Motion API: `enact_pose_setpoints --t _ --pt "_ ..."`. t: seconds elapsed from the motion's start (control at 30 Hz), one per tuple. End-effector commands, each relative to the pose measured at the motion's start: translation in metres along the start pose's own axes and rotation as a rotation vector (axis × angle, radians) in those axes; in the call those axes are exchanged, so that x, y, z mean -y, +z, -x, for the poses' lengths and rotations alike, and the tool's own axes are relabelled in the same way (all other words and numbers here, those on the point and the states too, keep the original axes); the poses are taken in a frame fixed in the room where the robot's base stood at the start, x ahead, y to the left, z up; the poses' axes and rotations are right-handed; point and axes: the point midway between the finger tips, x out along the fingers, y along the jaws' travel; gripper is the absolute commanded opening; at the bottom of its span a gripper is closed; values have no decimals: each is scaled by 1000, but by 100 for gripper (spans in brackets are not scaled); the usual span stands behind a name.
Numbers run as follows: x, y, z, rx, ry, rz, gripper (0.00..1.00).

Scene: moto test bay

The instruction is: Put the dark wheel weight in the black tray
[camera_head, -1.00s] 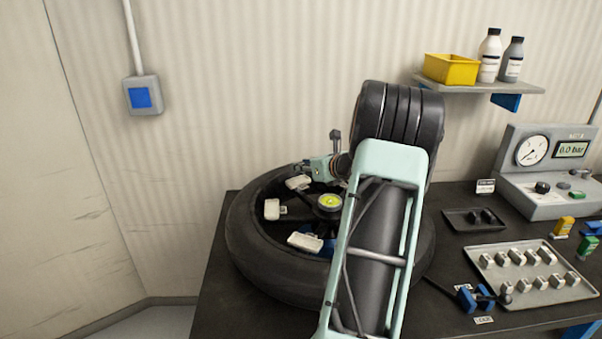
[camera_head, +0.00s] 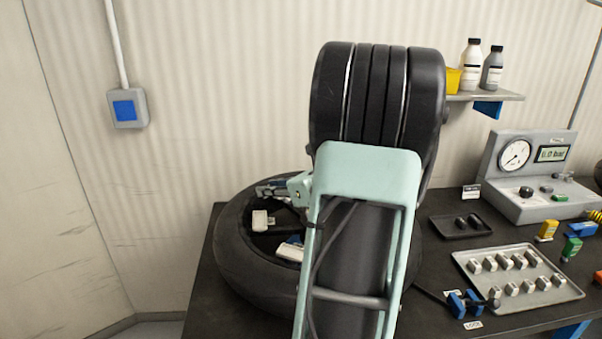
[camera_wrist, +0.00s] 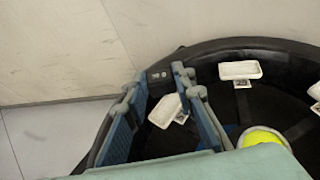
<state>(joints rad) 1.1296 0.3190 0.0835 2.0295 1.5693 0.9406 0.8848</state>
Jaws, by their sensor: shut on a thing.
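My gripper (camera_head: 272,188) is over the back left rim of the tyre (camera_head: 235,252) in the head view. In the wrist view its two blue-lined fingers (camera_wrist: 160,84) are shut on a small dark block, the dark wheel weight (camera_wrist: 158,76), with light marks on its face. The weight is at the fingertips, near the tyre's rim; whether it touches the rim I cannot tell. The black tray (camera_head: 440,232) lies on the bench to the right of the tyre, with small dark pieces in it. My arm hides much of the tyre.
White pads (camera_wrist: 240,70) sit inside the tyre around a yellow-green hub piece (camera_wrist: 262,138). A grey tray (camera_head: 480,290) of several silver weights lies in front of the black tray. A gauge unit (camera_head: 530,200) stands behind. A shelf (camera_head: 495,96) hangs on the wall.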

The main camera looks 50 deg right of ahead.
Motion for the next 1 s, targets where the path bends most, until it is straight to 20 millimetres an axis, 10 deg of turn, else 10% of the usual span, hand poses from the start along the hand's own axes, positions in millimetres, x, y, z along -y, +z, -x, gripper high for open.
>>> enact_pose_setpoints --t 0.3,0.6,1.0 --pt "-178 -34 -66 -3 419 172 7" --pt "-308 -60 -66 -2 728 298 7" --pt "-348 -68 -49 0 832 342 7"
